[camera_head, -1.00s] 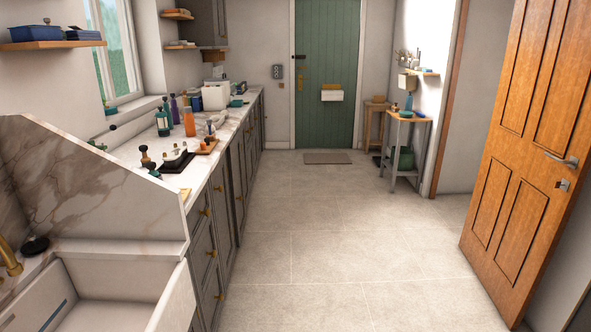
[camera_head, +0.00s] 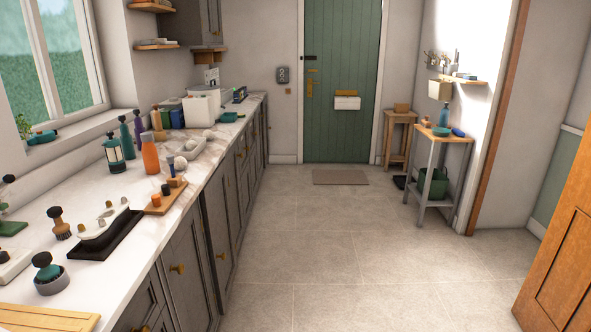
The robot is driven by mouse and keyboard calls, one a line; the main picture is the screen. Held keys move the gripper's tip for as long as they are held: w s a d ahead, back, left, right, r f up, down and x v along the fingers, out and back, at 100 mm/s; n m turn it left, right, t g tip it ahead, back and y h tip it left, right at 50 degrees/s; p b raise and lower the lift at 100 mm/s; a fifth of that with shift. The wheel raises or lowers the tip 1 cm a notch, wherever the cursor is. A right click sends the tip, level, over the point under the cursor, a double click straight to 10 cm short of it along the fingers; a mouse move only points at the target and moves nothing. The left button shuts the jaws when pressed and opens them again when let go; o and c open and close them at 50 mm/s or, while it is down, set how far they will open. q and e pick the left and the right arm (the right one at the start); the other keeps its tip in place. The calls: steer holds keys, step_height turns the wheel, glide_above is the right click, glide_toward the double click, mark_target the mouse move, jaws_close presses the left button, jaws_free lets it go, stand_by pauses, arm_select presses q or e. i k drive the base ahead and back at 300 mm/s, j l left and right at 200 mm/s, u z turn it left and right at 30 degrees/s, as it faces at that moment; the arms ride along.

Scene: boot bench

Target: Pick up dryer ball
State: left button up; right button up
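A small pale round thing (camera_head: 180,163) sits on the counter, right of the orange bottle. It may be the dryer ball, but it is too small to tell for sure. Another pale rounded thing (camera_head: 191,144) lies close behind it. Neither of my grippers shows in the head view.
Open floor (camera_head: 330,230) leads to a green door (camera_head: 342,120). A wooden door (camera_head: 565,255) stands at right.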

mark_target(208, 134)
steer(key=i+u, duration=0.15)
steer(key=i, duration=0.35)
steer(key=i+l+u, duration=0.15)
steer(key=i, duration=0.35)
steer(key=i+l+u, duration=0.15)
steer(key=i, duration=0.35)
steer(key=i+l+u, duration=0.15)
steer(key=i, duration=0.3)
steer(key=l, duration=0.1)
